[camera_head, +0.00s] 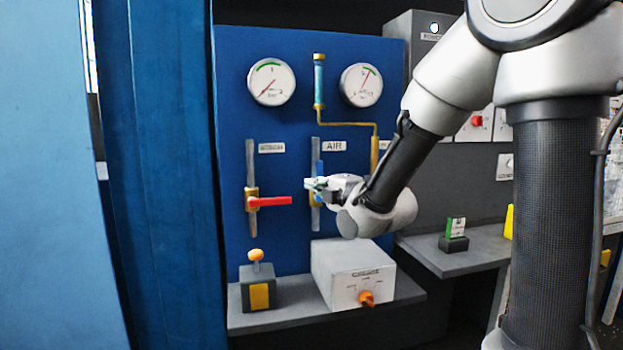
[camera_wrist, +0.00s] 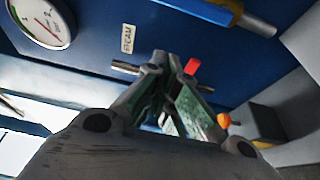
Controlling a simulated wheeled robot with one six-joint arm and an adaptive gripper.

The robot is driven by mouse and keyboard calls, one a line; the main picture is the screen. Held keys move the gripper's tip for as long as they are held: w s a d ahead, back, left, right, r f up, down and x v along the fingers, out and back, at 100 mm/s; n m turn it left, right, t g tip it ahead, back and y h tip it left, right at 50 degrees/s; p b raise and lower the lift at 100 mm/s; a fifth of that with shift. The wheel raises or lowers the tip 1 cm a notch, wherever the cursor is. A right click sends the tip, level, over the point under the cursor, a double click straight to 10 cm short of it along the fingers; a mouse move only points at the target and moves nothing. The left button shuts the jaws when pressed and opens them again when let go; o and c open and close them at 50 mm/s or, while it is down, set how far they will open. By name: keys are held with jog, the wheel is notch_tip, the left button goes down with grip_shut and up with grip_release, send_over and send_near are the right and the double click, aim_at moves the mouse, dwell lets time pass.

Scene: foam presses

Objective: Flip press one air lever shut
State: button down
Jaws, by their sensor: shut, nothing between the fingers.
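The air lever (camera_head: 319,168) is a blue handle on the pipe under the AIR label (camera_head: 334,146). It stands upright, along the pipe, above its brass valve. My gripper (camera_head: 312,184) is shut and empty, in front of the valve at the lever's lower end. It hides part of the valve, and I cannot tell whether it touches the lever. In the wrist view the shut fingers (camera_wrist: 168,62) meet near the middle, and a blue handle (camera_wrist: 195,8) runs along the top edge, apart from them.
The red lever (camera_head: 270,201) lies level on the left pipe, its tip pointing toward my gripper. Two gauges (camera_head: 271,82) (camera_head: 361,85) sit above. Below, a shelf (camera_head: 300,308) bears a white box with an orange knob (camera_head: 352,272) and an orange-topped control (camera_head: 258,290).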

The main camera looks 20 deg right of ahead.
jog(key=w, duration=0.9)
jog(key=shift+w+d, duration=0.2)
jog(key=shift+d, duration=0.15)
